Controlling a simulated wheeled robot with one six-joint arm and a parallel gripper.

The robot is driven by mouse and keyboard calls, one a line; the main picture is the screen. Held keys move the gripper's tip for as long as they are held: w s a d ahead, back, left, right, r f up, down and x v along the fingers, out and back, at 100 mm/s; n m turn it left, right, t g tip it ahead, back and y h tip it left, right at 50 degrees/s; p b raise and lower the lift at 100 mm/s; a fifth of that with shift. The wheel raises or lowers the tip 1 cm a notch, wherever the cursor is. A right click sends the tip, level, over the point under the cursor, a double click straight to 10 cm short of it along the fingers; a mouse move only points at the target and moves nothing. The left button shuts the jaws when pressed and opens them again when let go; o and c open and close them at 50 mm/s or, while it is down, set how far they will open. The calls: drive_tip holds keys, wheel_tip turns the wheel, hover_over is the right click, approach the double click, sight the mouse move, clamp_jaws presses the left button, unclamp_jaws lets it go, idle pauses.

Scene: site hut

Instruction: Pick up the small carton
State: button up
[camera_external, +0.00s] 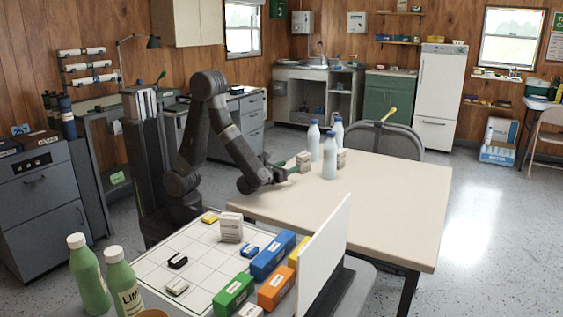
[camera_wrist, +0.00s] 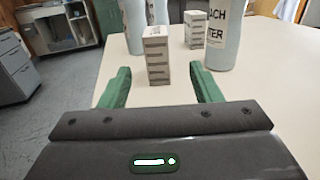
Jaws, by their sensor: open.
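A small white carton (camera_wrist: 158,56) with grey print stands upright on the cream table (camera_wrist: 250,90), ahead of my gripper (camera_wrist: 160,69) and between the lines of its two green fingers. The fingers are open and empty, and the carton seems just beyond or at their tips. In the external view, this carton (camera_external: 304,160) is at the table's left side, by my gripper (camera_external: 287,169), which reaches in low from the left. A second similar carton (camera_wrist: 195,30) stands farther back on the right; it also shows in the external view (camera_external: 341,158), partly hidden by a bottle.
White bottles stand close behind and beside the cartons, the nearest (camera_external: 329,156) to the right; one with lettering (camera_wrist: 224,40) shows at right in the wrist view. The table's right half is clear. A gridded board (camera_external: 190,250) in front holds another carton (camera_external: 230,228) and coloured boxes.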

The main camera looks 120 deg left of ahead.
sight(300, 161)
drive_tip(key=x, duration=0.7)
drive_tip(key=shift+a+b, duration=0.4)
drive_tip(key=x, duration=0.2)
drive_tip(key=b+x, duration=0.1)
drive_tip(key=x, duration=0.2)
drive_tip(key=shift+s+a+r, duration=0.1)
drive_tip(key=shift+s+r, duration=0.1)
drive_tip(key=c, duration=1.1)
